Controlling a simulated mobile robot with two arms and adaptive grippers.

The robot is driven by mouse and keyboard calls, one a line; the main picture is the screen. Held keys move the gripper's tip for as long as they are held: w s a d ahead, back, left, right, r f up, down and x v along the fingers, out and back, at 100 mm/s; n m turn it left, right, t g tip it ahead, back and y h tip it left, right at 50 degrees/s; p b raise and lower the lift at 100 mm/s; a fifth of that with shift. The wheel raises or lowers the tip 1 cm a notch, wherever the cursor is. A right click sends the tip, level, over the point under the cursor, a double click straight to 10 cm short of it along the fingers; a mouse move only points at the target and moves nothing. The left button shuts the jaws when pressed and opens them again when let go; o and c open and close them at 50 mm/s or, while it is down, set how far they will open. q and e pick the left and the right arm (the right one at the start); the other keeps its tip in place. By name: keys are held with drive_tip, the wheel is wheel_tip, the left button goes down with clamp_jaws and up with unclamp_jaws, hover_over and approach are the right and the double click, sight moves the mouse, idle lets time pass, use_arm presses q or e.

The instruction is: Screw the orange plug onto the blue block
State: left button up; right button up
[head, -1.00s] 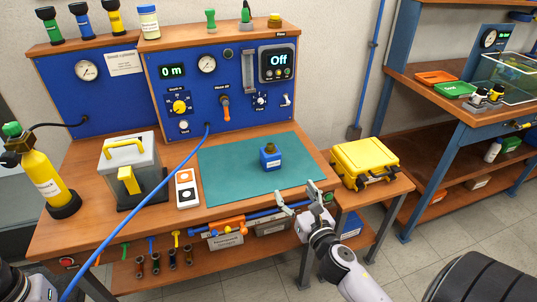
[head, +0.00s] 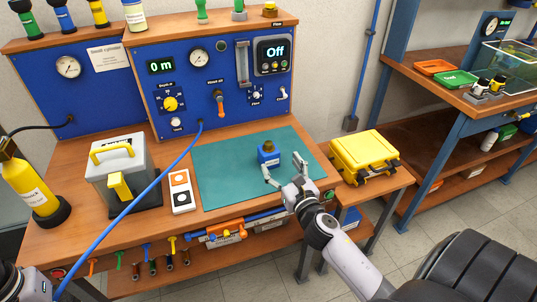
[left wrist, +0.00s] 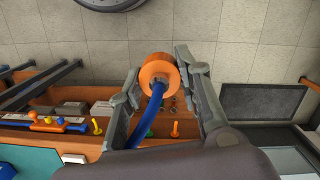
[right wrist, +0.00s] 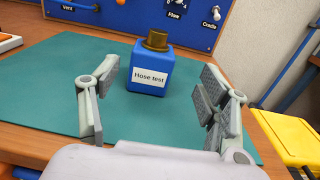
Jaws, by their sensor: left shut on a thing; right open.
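The blue block (head: 268,158), labelled "Hose test", stands upright on the green mat (head: 222,178) with a brass fitting on top. It also shows in the right wrist view (right wrist: 149,78). My right gripper (head: 284,172) is open, its fingers pointing at the block from the near side; the block is beyond the fingertips and untouched. In the left wrist view my left gripper (left wrist: 158,88) is shut on the orange plug (left wrist: 159,69), which has a blue hose (left wrist: 150,115) running from it. The left gripper's fingers and the plug are out of the head view.
The blue hose (head: 137,197) crosses from the panel over the table's left part. A switch box (head: 181,191) and a clear case with yellow handle (head: 120,175) stand left of the mat. A yellow case (head: 364,157) stands at right. The mat around the block is clear.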

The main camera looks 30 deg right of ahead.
sight(272, 155)
drive_tip(key=shift+x, duration=1.4)
drive_tip(key=shift+w+a+r, duration=0.1)
drive_tip(key=shift+w, duration=0.25)
drive_tip(key=x, duration=0.3)
drive_tip(key=p+x, duration=0.1)
drive_tip(key=shift+w+a, duration=0.2)
drive_tip(key=shift+w, duration=0.15)
drive_tip(key=c, duration=1.5)
